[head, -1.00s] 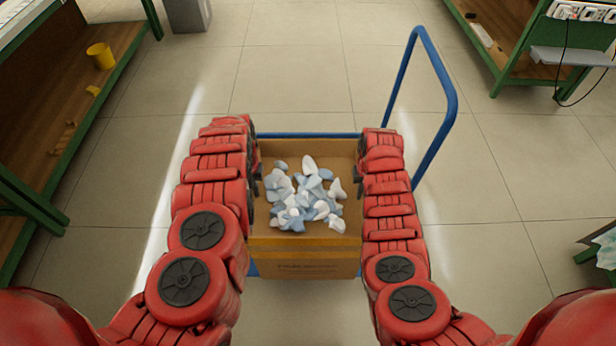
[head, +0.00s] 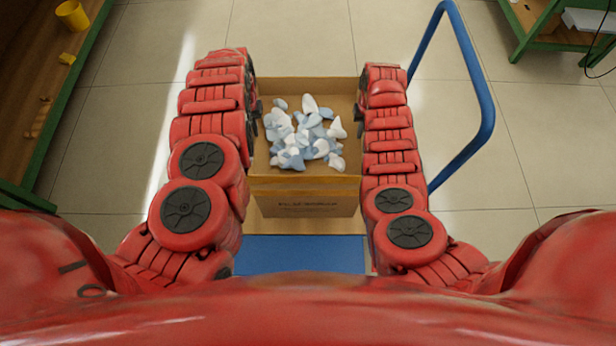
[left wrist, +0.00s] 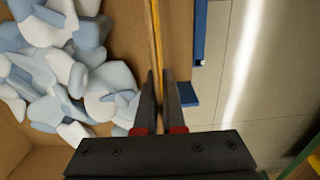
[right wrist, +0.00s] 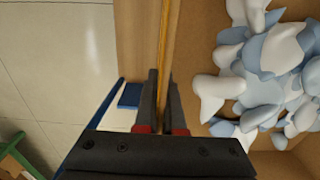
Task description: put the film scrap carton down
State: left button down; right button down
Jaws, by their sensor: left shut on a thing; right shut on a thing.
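The film scrap carton (head: 290,203) is an open brown box with tape along its rim, holding white and pale blue film scraps (head: 303,135). It is upright between my arms in the head view. My left gripper (head: 258,108) is shut on its left side wall, which runs between the fingers in the left wrist view (left wrist: 160,82). My right gripper (head: 358,112) is shut on its right side wall, as the right wrist view (right wrist: 163,82) also shows. The carton's underside is hidden, so I cannot tell whether it touches what is below.
A blue trolley deck (head: 300,254) with a tan surface (head: 305,226) at its edge lies below the carton. Its blue handle (head: 484,90) rises at the right. A green-edged shelf (head: 62,130) with a yellow cup (head: 72,15) stands left. Tiled floor around is clear.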

aim_at(255, 139)
pick_arm(q)
jog(key=shift+f, duration=0.15)
pick_arm(e)
jog(key=shift+f, duration=0.1)
